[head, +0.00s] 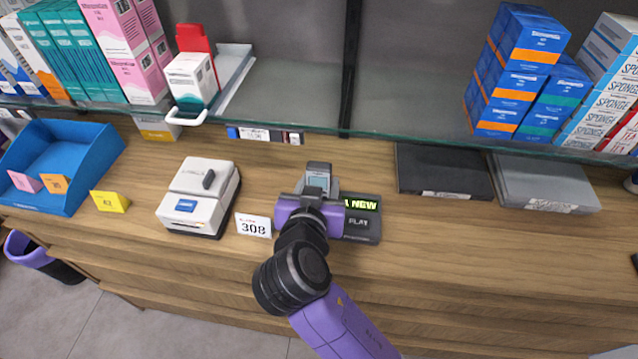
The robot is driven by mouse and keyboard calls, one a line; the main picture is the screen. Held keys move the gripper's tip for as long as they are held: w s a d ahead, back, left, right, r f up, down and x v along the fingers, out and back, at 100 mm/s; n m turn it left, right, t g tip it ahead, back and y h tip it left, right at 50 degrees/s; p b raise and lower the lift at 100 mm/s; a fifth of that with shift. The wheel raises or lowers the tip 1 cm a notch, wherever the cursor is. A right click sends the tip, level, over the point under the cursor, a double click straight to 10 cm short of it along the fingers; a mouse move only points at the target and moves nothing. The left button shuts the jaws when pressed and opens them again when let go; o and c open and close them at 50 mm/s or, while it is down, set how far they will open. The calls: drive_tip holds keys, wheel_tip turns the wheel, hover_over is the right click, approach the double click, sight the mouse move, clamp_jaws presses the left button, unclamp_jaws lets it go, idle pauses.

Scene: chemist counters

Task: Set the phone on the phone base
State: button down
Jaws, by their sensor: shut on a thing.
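My gripper (318,192) is over the middle of the wooden counter, seen from behind and above. It is shut on the phone (319,172), a grey handset with a small pale screen that sticks up beyond the gripper. My wrist and gripper hide the phone's lower part. The phone base (361,224) is a dark unit with a lit green display and the word PLAY. It sits on the counter just right of and partly behind my gripper, which covers its left part. I cannot tell whether the phone touches the base.
A white label printer (200,196) and a 308 card (253,225) stand to the left. A blue tray (62,160) is at far left. Dark (443,172) and grey (545,183) flat boxes lie back right. A glass shelf (400,142) overhangs the back. The right front counter is clear.

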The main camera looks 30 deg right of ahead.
drive_tip(key=shift+f, duration=0.25)
drive_tip(key=c, duration=1.1)
unclamp_jaws()
drive_tip(key=shift+o, duration=0.2)
drive_tip(key=p+v, duration=0.3)
drive_tip(key=v, duration=0.8)
